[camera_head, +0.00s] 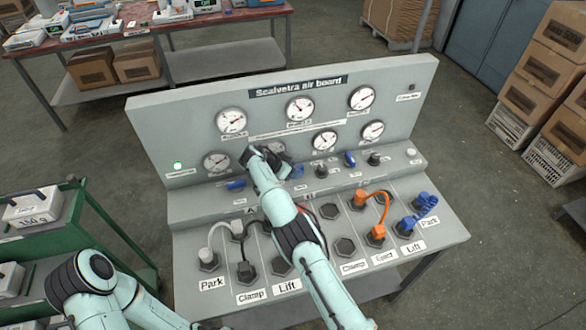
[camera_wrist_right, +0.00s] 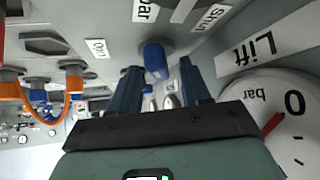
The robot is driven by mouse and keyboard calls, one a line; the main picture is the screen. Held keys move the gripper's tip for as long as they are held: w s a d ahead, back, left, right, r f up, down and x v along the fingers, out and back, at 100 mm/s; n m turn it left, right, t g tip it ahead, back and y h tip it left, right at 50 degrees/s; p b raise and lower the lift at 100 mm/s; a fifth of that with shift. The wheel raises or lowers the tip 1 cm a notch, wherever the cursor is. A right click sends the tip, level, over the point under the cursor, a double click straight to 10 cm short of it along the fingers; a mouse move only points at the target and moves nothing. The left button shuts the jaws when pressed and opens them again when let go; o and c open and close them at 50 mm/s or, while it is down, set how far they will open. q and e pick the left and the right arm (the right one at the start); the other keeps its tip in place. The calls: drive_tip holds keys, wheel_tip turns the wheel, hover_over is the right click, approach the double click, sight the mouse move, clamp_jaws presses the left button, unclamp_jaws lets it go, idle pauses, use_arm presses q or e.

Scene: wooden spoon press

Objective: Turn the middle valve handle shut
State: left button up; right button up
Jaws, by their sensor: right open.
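The middle valve handle (camera_head: 297,171) is blue and sits on the upright panel's lower ledge, partly hidden behind my right gripper (camera_head: 279,164). In the right wrist view this blue handle (camera_wrist_right: 155,60) shows just beyond and between the two dark blue fingers (camera_wrist_right: 160,82). The fingers are open on either side of it, and I cannot tell whether they touch it. A label reading "Shut" (camera_wrist_right: 210,17) is near the handle. The other blue handles are to the left (camera_head: 236,185) and right (camera_head: 350,159). My left arm shows at the lower left, but its gripper is out of view.
Gauges (camera_head: 300,108) line the grey board above the handles. Black plugs (camera_head: 246,270), orange plugs (camera_head: 376,235) and blue plugs (camera_head: 405,226) with cables stand on the sloping front. A green cart (camera_head: 80,205) is at the left. Cardboard boxes (camera_head: 530,95) are stacked at the right.

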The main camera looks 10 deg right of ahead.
drive_tip(key=v, duration=1.3)
drive_tip(key=shift+o, duration=0.3)
drive_tip(key=shift+r, duration=0.1)
